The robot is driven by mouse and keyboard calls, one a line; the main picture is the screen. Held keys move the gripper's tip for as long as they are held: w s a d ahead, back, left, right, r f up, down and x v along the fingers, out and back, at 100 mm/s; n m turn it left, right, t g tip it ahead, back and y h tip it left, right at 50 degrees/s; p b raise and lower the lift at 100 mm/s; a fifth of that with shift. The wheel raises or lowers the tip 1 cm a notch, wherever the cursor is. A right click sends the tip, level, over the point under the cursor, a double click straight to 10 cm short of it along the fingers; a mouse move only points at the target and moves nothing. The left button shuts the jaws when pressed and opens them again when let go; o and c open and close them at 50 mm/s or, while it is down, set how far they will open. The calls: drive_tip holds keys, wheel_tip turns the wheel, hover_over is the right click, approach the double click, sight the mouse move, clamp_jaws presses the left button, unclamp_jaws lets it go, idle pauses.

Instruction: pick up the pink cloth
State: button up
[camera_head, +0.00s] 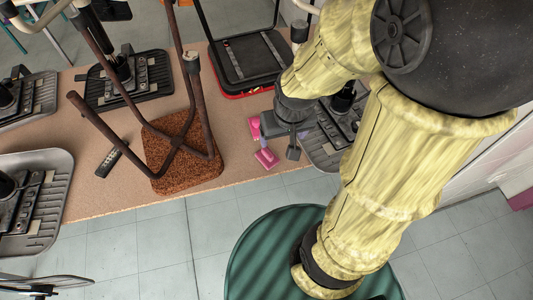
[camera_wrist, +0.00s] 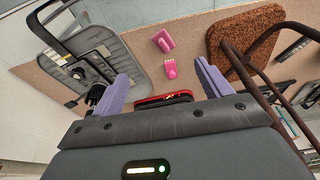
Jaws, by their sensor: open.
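Two small pink things lie on the tan floor panel. One is farther back (camera_head: 255,127) and one nearer (camera_head: 266,158) in the head view. In the wrist view the nearer one shows as a smooth pink piece (camera_wrist: 163,41), and the farther one (camera_wrist: 171,69) has pale stripes at one end. I cannot tell for sure which is the pink cloth. My gripper (camera_head: 264,141) hangs over this spot. In the wrist view its two purple fingers (camera_wrist: 163,70) are wide apart, with nothing held between them. Neither pink thing appears touched.
An upturned brown speckled stool (camera_head: 184,150) with metal legs stands left of the pink things. A grey ribbed seat (camera_head: 322,150) lies right of them, partly behind my arm. A black seat with red edging (camera_head: 250,62) is behind. A dark remote-like object (camera_head: 112,158) lies farther left.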

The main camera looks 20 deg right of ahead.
drive_tip(key=shift+o, duration=0.5)
drive_tip(key=shift+w+f, duration=0.1)
drive_tip(key=n+g+b, duration=0.3)
drive_tip(key=n+b, duration=0.2)
drive_tip(key=b, duration=0.2)
hover_over(268, 152)
wheel_tip(268, 152, down, 14)
drive_tip(key=shift+a+r+m, duration=0.1)
drive_tip(key=shift+r+m, duration=0.1)
drive_tip(key=shift+m, duration=0.1)
wheel_tip(268, 152, down, 11)
drive_tip(key=shift+f+p, duration=0.1)
drive_tip(key=shift+p, duration=0.2)
drive_tip(key=shift+f, duration=0.55)
drive_tip(key=shift+f, duration=0.1)
